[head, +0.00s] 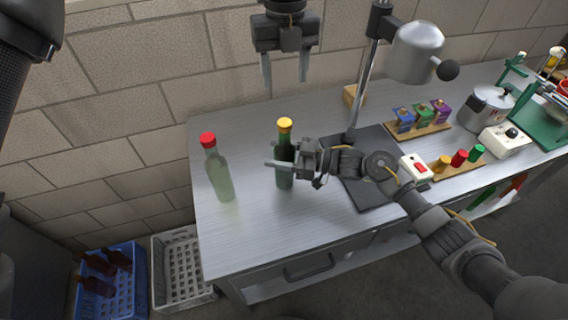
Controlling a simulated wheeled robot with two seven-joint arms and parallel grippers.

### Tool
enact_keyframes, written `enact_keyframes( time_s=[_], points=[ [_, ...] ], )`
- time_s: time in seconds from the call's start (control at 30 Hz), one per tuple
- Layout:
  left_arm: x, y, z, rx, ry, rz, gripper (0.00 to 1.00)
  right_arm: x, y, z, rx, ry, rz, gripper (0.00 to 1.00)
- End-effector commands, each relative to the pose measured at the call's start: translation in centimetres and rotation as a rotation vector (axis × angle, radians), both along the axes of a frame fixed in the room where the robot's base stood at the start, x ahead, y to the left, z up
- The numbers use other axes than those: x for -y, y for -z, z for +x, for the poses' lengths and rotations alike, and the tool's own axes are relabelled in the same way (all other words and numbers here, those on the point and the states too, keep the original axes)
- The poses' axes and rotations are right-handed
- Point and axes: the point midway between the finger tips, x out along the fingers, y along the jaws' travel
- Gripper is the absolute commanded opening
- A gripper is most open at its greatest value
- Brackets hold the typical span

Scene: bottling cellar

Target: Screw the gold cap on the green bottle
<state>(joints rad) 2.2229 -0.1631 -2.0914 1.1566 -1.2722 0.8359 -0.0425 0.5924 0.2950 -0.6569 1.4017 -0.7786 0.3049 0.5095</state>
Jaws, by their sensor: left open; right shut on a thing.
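The green bottle (284,179) stands upright on the metal bench. A gold cap (285,124) sits on top of its neck; whether it is screwed tight cannot be told. My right gripper (280,164) comes in from the right and is shut on the bottle's body, hiding part of it. My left gripper (286,70) is open and empty, pointing down above the bottle and apart from the cap.
A paler bottle with a red cap (218,170) stands to the left. Cap holders (420,131) and a pot (484,107) are farther right. Crates (182,268) stand on the floor.

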Motion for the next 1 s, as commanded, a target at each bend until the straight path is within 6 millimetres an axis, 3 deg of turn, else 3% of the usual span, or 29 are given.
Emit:
enact_keyframes(
  time_s=[0.03, 0.07, 0.23, 0.63, 1.0],
  points=[
    [0.0, 0.0, 0.0, 0.000, 0.000, 0.000, 0.55, 0.0, 0.0, 0.0, 0.000, 0.000, 0.000, 0.00],
    [0.0, 0.0, 0.0, 0.000, 0.000, 0.000, 0.55, 0.0, 0.0, 0.0, 0.000, 0.000, 0.000, 0.54],
    [0.0, 0.0, 0.0, 0.000, 0.000, 0.000, 0.55, 0.0, 0.0, 0.0, 0.000, 0.000, 0.000, 0.77],
    [0.0, 0.4, 0.0, 0.000, 0.000, 0.000, 0.55, 0.8, 0.2, -0.1, 0.000, 0.001, -0.001, 0.79],
    [0.0, 2.5, 0.0, 0.000, 0.000, 0.000, 0.55, 7.4, 0.4, -1.4, 0.002, 0.002, -0.002, 0.79]
  ],
)
